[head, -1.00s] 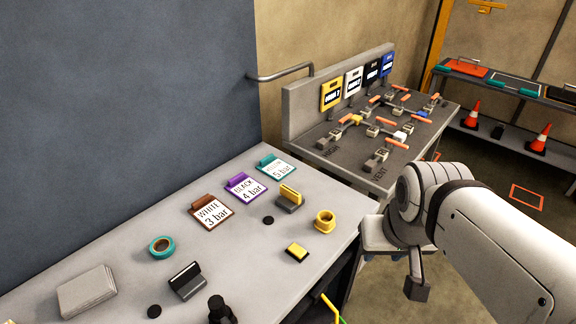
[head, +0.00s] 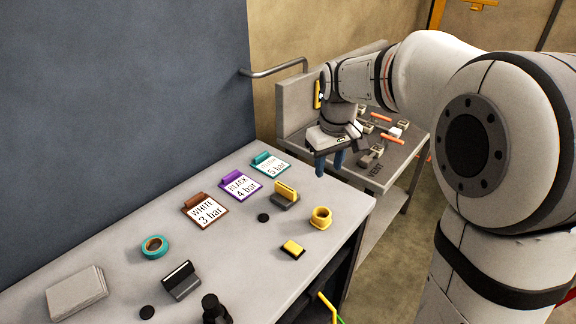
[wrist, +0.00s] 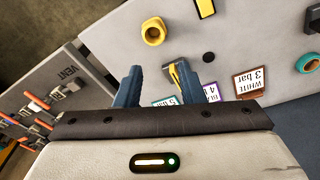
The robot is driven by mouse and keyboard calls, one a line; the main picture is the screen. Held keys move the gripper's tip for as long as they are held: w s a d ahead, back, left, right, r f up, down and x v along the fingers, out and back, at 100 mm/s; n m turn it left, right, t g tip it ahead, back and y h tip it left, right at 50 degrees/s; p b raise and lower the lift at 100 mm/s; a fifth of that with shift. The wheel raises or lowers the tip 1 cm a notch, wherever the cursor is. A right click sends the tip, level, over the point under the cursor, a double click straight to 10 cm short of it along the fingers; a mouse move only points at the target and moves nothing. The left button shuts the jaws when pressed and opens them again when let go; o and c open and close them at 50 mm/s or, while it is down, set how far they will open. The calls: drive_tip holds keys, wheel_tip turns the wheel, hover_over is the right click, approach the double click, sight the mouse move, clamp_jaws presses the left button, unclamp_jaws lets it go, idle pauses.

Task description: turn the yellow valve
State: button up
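The valve bench (head: 405,172) stands beyond the near table and carries several valves with orange handles (head: 381,117). I cannot make out the yellow valve now; my arm and gripper cover that part of the bench in the head view. A yellow tag (head: 318,94) on the bench's back panel shows partly beside my wrist. In the wrist view some valves (wrist: 38,106) lie at the left edge, with no yellow one clear. My gripper (head: 329,166) is open and empty, its two blue fingers pointing down near the bench's near edge. Its fingers are wide apart in the wrist view (wrist: 171,72).
A grey wall rail (head: 275,73) stands close to the left of my wrist. Floor is clear right of the bench.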

drive_tip(key=w+a+f+n+g, duration=0.1)
drive_tip(key=w+a+f+n, duration=0.2)
drive_tip(key=w+a+f, duration=0.45)
drive_tip(key=n+b, duration=0.1)
hover_over(286, 187)
drive_tip(key=shift+g, duration=0.3)
wheel_tip(286, 187, down, 5)
drive_tip(key=shift+r, duration=0.2)
drive_tip(key=shift+a+f+n, duration=0.15)
drive_tip(key=shift+f+n, duration=0.1)
drive_tip(key=shift+n, duration=0.05)
wheel_tip(286, 187, down, 8)
drive_tip(key=shift+r+p, duration=0.15)
drive_tip(key=shift+p, duration=0.35)
drive_tip(key=shift+c, duration=0.2)
clamp_jaws()
